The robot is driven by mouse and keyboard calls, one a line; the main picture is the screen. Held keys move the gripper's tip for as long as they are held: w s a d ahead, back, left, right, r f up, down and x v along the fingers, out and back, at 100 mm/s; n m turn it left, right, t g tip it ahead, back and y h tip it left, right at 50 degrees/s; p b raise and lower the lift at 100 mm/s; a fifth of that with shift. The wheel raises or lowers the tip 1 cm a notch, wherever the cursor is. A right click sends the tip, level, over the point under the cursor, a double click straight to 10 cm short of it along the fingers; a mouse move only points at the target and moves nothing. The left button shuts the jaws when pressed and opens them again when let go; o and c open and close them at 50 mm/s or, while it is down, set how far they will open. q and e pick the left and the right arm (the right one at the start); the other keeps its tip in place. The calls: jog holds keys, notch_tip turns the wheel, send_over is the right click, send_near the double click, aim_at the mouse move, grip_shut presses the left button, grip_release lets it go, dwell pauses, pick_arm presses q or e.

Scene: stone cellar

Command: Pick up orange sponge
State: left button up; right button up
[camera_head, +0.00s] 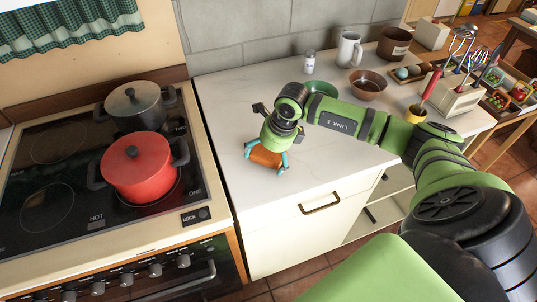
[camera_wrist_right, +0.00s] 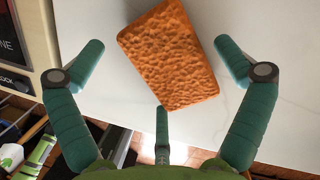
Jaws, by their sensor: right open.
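The orange sponge (camera_head: 265,157) lies on the white countertop (camera_head: 235,108) near its front edge. In the right wrist view the sponge (camera_wrist_right: 170,55) is a rough orange block, slightly turned, between and beyond the spread fingers. My right gripper (camera_head: 268,166) is above the sponge, pointing down, with teal fingers on either side of it. In the right wrist view the right gripper (camera_wrist_right: 160,75) is open, and the side fingers stand clear of the sponge. The lower finger's tip shows close to the sponge's lower edge; I cannot tell if it touches. My left gripper is not in view.
A stove with a red pot (camera_head: 138,168) and a dark pot (camera_head: 135,105) stands to the left. Behind my right arm are a green bowl (camera_head: 321,88), a brown bowl (camera_head: 368,84), a white mug (camera_head: 348,50) and a utensil holder (camera_head: 455,97). Countertop left of the sponge is clear.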

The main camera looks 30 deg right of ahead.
jog(key=shift+f+b, duration=0.25)
jog(key=shift+b, duration=0.1)
dwell(0.4)
jog(key=shift+s+r, duration=0.1)
jog(key=shift+s, duration=0.05)
jog(key=c, duration=0.7)
jog(key=shift+c, duration=0.5)
